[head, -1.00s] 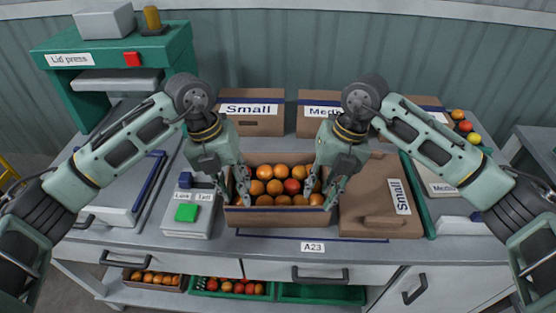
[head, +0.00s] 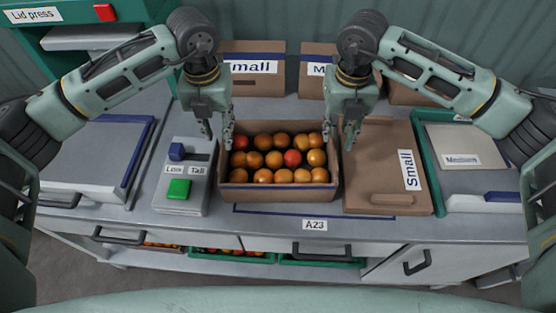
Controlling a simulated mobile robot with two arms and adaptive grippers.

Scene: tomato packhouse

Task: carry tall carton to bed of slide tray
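An open brown carton (head: 278,193) full of orange and red tomatoes stands upright on the bench behind the A23 label. My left gripper (head: 217,138) is at its rear left corner with fingers apart. My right gripper (head: 344,138) is at its rear right corner, also with fingers apart. I cannot tell whether either touches the carton walls. A grey tray with a blue edge (head: 88,165), which looks like the slide tray, lies at the left, its bed bare. My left arm hides part of its rear.
A control box with a green button (head: 178,190) stands between tray and carton. A flat brown "Small" lid (head: 375,165) lies right of the carton, then a green tray (head: 424,165). Labelled cartons (head: 252,88) stand behind. The lid press (head: 85,45) is at back left.

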